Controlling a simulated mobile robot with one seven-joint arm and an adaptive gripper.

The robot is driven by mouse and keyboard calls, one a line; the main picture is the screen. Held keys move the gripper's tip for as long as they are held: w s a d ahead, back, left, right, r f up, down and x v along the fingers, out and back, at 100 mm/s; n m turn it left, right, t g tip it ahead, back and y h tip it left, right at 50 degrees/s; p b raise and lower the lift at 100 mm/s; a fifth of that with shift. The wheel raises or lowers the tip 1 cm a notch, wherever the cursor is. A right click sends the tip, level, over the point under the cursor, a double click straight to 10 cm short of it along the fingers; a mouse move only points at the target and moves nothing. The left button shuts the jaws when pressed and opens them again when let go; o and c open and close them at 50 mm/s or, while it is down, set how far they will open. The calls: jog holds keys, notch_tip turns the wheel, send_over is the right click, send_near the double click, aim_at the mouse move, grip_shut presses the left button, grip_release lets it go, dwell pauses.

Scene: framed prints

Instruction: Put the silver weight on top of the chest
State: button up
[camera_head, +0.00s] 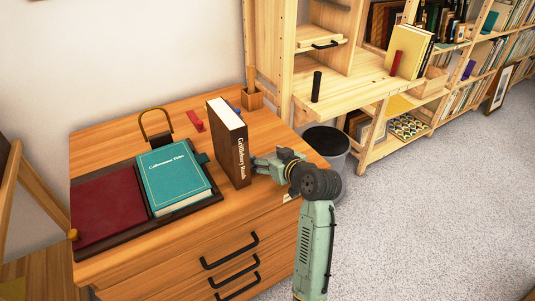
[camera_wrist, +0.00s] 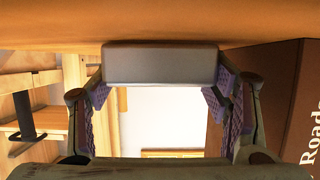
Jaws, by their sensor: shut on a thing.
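The silver weight (camera_wrist: 160,64) is a grey block with rounded edges, held between the fingertips of my gripper (camera_wrist: 160,88) in the wrist view. My gripper (camera_head: 264,164) is shut on it. In the head view the gripper is at the right side of the chest top, beside the upright brown book, and I cannot make out the weight there. The chest (camera_head: 180,262) is orange-brown wood with black drawer handles. Its wood surface (camera_wrist: 160,25) fills the top of the wrist view, close to the weight. I cannot tell whether they touch.
The brown book (camera_head: 228,145) stands upright just left of my gripper. A teal book (camera_head: 175,178) and a dark red pad (camera_head: 106,208) lie farther left. A small wooden pot (camera_head: 252,99) stands behind. A grey bin (camera_head: 328,142) and wooden shelves (camera_head: 350,88) are to the right.

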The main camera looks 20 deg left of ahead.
jog(key=o, duration=1)
jog(key=shift+f, duration=0.15)
jog(key=o, duration=0.5)
jog(key=shift+c, duration=0.2)
jog(key=shift+r, duration=0.3)
jog(key=shift+s+d, duration=0.25)
jog(key=shift+d, duration=0.05)
jog(key=b+v, duration=0.1)
jog(key=v, duration=1)
jog(key=shift+b, duration=0.4)
jog(key=shift+d, duration=0.1)
